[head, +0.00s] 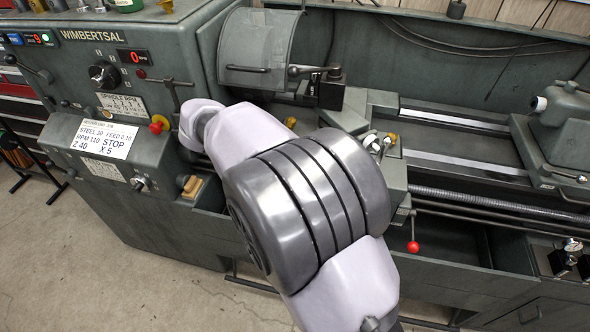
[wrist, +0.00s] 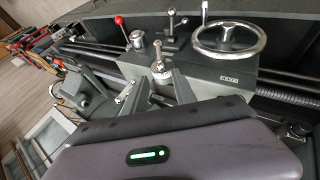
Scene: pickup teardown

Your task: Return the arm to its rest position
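My gripper (wrist: 159,80) shows in the wrist view with its two grey fingers apart and nothing held between them. Beyond the gap is a silver knob (wrist: 160,68) on the lathe's carriage apron (wrist: 205,68); I cannot tell how far it is from the fingertips. In the head view my bent arm rises across the middle, in front of the lathe (head: 110,200). The gripper is not visible there, and the arm hides part of the carriage and chuck area.
A large handwheel (wrist: 228,38) and a red-knobbed lever (wrist: 120,22) stick out from the apron. In the head view are a chuck guard (head: 258,50), a red-tipped lever (head: 413,246) and the tailstock (head: 565,125). Open concrete floor (head: 120,285) lies at lower left.

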